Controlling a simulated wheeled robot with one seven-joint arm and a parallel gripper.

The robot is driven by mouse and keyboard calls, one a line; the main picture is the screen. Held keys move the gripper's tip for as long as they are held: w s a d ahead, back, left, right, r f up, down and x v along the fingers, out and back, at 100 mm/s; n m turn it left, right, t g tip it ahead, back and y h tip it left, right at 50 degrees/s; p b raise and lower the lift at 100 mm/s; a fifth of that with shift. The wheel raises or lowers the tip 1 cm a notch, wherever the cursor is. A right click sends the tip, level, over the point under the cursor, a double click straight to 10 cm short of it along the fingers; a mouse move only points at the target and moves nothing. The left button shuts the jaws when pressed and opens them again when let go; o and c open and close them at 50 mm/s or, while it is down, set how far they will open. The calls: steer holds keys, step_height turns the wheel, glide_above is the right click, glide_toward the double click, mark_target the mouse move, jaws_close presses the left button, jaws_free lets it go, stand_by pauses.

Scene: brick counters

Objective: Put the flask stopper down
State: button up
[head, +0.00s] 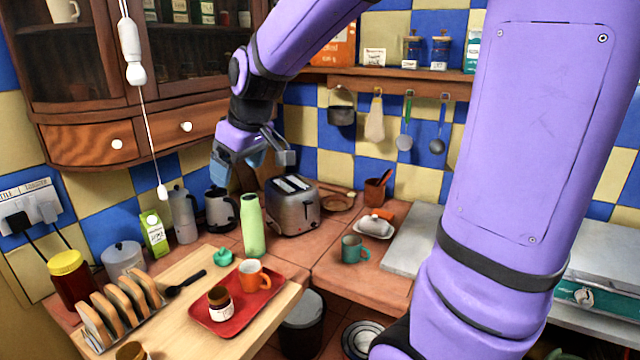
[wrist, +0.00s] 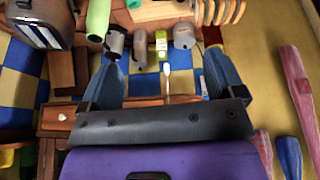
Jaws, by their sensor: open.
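A small teal-green knobbed piece, which looks like the flask stopper (head: 223,256), rests on the counter by the far edge of the wooden board. The tall light-green flask (head: 253,226) stands upright just right of it, apart from it. The flask also shows in the wrist view (wrist: 98,18), at the top left. A green patch at the top edge of the wrist view may be the stopper. My gripper (head: 243,168) is open and empty, raised above the counter near the toaster and the wall. Its two blue fingers stand wide apart in the wrist view (wrist: 160,60).
The toaster (head: 293,207), kettle (head: 221,210), moka pot (head: 183,214) and green carton (head: 154,233) stand around the flask. A red tray (head: 203,316) with an orange mug (head: 252,273) and a jar lies in front. Wall cupboards (head: 120,135) hang at left. Room around the stopper is tight.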

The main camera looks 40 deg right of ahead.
steer(key=s+r+m, duration=0.1)
steer(key=s+m, duration=0.1)
steer(key=s, duration=0.9)
steer(key=s+r+m+t+h, duration=0.1)
steer(key=s+r+m, duration=0.1)
steer(key=s, duration=0.8)
steer(key=shift+s+d, duration=0.35)
steer(key=shift+d, duration=0.1)
